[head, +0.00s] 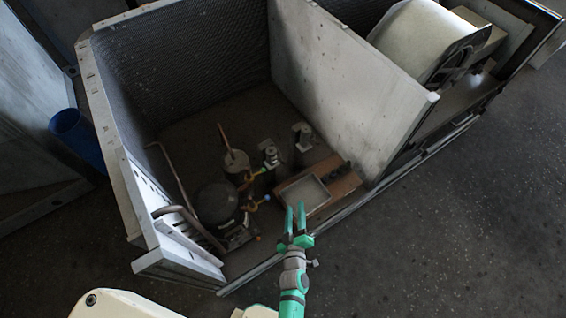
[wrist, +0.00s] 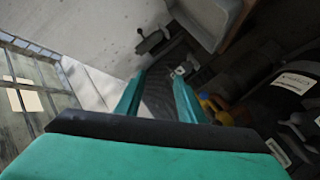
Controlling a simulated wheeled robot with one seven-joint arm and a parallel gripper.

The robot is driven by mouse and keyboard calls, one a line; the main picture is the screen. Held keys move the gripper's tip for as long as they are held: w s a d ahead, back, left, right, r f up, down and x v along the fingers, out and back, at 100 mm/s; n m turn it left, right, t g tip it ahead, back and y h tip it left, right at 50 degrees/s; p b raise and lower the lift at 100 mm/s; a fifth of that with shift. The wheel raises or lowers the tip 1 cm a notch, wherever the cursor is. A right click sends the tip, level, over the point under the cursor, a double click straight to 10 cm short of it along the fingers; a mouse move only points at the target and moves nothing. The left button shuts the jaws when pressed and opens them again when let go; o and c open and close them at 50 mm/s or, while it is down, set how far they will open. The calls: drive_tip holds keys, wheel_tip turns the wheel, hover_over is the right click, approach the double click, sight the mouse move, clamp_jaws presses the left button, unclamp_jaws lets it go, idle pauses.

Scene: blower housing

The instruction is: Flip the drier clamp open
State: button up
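My gripper (head: 296,208) reaches over the front edge of the housing, near a shallow light-coloured tray (head: 303,193) among the components. In the wrist view its two green fingers (wrist: 160,82) stand apart with nothing held between them. I cannot pick out the drier clamp with certainty. A small dark lever-like part (wrist: 152,41) and a small pale metal fitting (wrist: 180,71) show beyond the fingertips. A pale canister (head: 237,161) with a copper tube stands among the parts in the head view.
The floor (head: 450,230) at right is clear.

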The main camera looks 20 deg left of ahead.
sight(284, 163)
drive_tip(key=w+a+f+n, duration=0.1)
drive_tip(key=w+a, duration=0.3)
drive_tip(key=w, duration=0.3)
drive_tip(key=w+a+f+n, duration=0.1)
drive_tip(key=w+a+f, duration=0.1)
drive_tip(key=w, duration=0.5)
drive_tip(key=w+a+f+n+y, duration=0.1)
drive_tip(key=w+a+f, duration=0.1)
drive_tip(key=w+a, duration=0.3)
drive_tip(key=shift+w+a+f+n+g, duration=0.1)
drive_tip(key=shift+w+a+n+g, duration=0.05)
drive_tip(key=shift+w, duration=0.35)
drive_tip(key=shift+w+a+n+g, duration=0.15)
drive_tip(key=shift+w, duration=0.35)
clamp_jaws()
